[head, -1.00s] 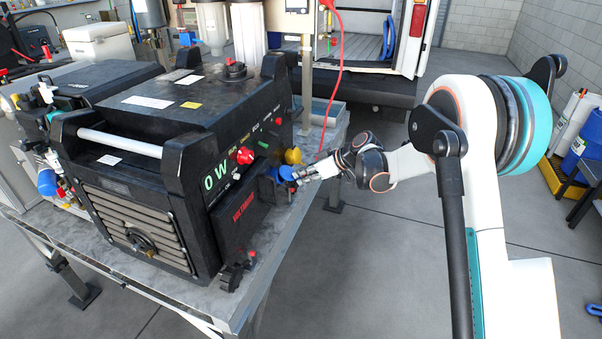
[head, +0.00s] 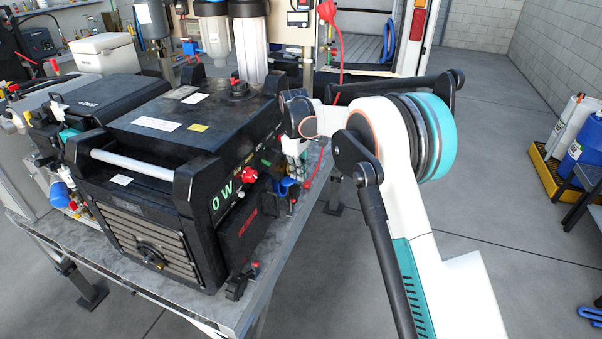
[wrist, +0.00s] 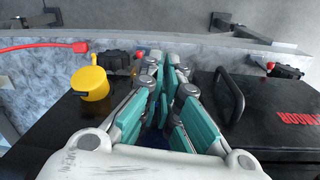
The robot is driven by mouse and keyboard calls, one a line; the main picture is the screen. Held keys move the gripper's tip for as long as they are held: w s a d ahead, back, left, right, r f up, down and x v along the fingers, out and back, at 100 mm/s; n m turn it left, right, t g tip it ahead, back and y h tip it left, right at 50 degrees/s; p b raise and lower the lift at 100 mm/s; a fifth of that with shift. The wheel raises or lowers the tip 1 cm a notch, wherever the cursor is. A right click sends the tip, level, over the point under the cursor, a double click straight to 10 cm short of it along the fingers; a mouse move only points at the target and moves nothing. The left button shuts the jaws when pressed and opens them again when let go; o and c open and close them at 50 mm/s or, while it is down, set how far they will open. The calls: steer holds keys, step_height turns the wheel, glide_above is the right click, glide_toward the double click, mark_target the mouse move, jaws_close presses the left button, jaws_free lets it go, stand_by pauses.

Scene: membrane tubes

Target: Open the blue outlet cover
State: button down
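The blue outlet cover (head: 287,186) is at the right side of the black machine, low on its panel, partly hidden by nearby parts. My gripper (head: 294,164) reaches down from above, just over or beside the cover. In the wrist view, the teal-padded fingers of my gripper (wrist: 168,80) lie close together at the tips. A dark blue patch (wrist: 153,141) shows between them lower down; I cannot tell if it is the cover. Contact with the cover is not clear.
A yellow cap (wrist: 92,84) sits left of my fingers in the wrist view, and a black handle (wrist: 228,97) stands close on their right. A red hose (wrist: 45,46) runs along the metal bench. A red knob (head: 249,174) is on the machine panel.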

mark_target(292, 180)
steer(key=shift+a+r, duration=0.15)
steer(key=shift+w+a+r+p, duration=0.2)
steer(key=shift+a+r+p, duration=0.1)
steer(key=shift+a, duration=0.1)
steer(key=c, duration=1.8)
jaws_free()
steer(key=shift+o, duration=0.2)
steer(key=shift+a, duration=0.15)
step_height(292, 180, up, 12)
steer(key=shift+s+a, duration=0.25)
steer(key=shift+s, duration=0.05)
